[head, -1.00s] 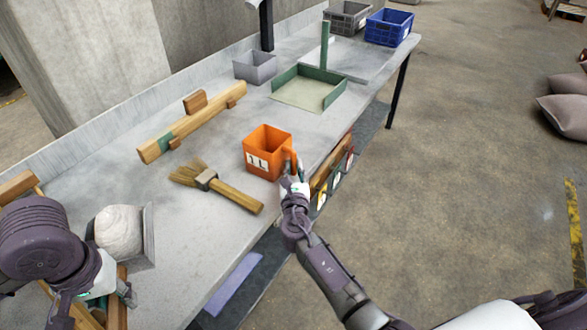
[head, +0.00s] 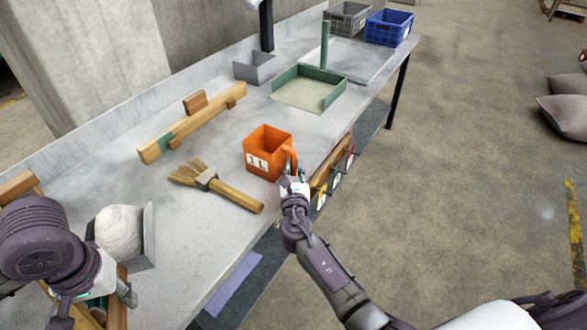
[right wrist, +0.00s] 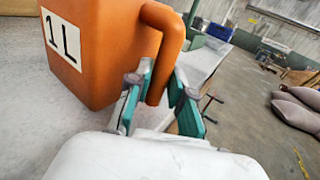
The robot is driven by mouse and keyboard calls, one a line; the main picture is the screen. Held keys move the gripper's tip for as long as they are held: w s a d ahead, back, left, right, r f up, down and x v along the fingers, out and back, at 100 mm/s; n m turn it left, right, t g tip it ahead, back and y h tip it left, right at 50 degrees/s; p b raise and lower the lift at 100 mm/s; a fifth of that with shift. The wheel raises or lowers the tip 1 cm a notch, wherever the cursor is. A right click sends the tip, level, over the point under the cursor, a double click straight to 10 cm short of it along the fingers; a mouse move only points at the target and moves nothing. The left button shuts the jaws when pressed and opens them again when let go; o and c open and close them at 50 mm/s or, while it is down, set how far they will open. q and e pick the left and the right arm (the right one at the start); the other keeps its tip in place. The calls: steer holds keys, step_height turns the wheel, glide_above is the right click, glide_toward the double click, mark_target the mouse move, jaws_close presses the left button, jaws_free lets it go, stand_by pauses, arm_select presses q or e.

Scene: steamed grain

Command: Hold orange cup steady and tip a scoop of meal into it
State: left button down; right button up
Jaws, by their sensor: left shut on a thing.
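The orange cup (head: 262,160), marked 1L, stands upright on the grey bench and is close in the right wrist view (right wrist: 95,60). Its handle (right wrist: 168,40) faces my right gripper (right wrist: 158,85). That gripper is open, its green-padded fingers on either side of the handle's lower end, with gaps showing; I cannot tell whether either finger touches. In the head view the right gripper (head: 293,182) is just below the handle. My left gripper (head: 123,293), at the lower left, is shut on the grey scoop (head: 148,235), which carries a heap of pale meal (head: 119,230). The scoop's handle is mostly hidden.
A brush (head: 215,185) lies left of the cup. A wooden bar (head: 190,125) lies behind it. A green-edged tray (head: 308,90), a grey bin (head: 255,67) and a blue crate (head: 388,27) stand further along. Tags hang at the bench's front edge near my right gripper.

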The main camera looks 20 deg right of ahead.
steer(key=o, duration=0.4)
steer(key=shift+c, duration=0.2)
